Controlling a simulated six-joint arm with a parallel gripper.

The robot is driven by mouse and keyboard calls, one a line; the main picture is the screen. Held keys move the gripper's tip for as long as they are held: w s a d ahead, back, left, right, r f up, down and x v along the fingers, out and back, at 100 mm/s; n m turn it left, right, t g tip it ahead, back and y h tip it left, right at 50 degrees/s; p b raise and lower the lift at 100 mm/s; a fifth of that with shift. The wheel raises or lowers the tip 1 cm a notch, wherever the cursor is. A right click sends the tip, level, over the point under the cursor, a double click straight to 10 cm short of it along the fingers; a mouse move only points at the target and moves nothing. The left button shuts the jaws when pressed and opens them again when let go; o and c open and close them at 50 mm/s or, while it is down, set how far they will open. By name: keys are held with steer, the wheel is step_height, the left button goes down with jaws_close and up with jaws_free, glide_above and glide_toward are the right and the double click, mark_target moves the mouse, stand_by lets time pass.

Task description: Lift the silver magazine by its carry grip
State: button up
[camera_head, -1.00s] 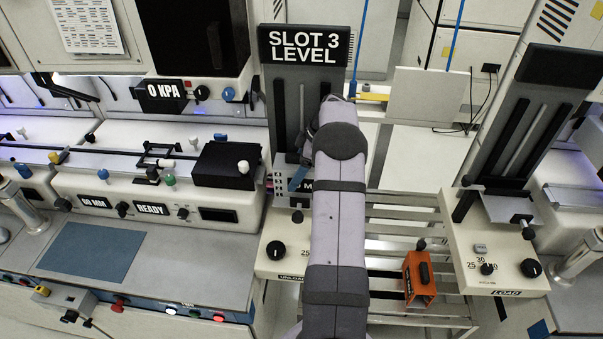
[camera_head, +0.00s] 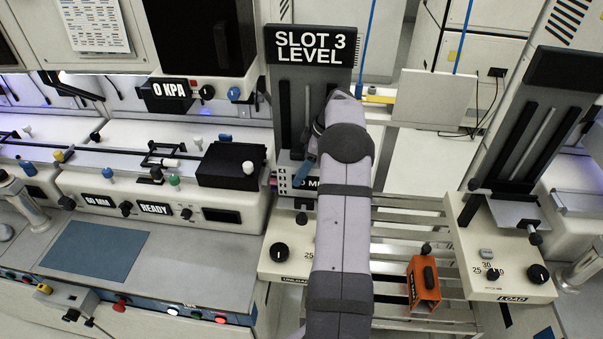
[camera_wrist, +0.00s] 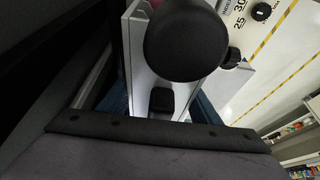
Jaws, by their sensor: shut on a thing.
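The silver magazine (camera_head: 284,181) is at the slotted lift under the "SLOT 3 LEVEL" sign in the head view, mostly hidden behind my arm. In the wrist view its pale metal walls (camera_wrist: 140,70) stand close below the camera. A large round black knob (camera_wrist: 185,40) fills the top middle there, and a small black block (camera_wrist: 162,100) shows beneath it. My gripper (camera_head: 304,172) shows only as a blue finger by the magazine's top. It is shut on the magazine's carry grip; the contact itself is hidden. Whether the magazine is clear of its support cannot be told.
An orange magazine (camera_head: 424,282) with a black handle stands on the slatted rack (camera_head: 400,235) to the right. A second lift labelled LOAD (camera_head: 500,275) stands further right. A machine bench (camera_head: 190,265) lies left.

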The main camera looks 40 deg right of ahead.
step_height(320, 180, up, 15)
steer(key=shift+b, duration=0.75)
steer(key=shift+r+p, duration=0.3)
steer(key=shift+r, duration=0.4)
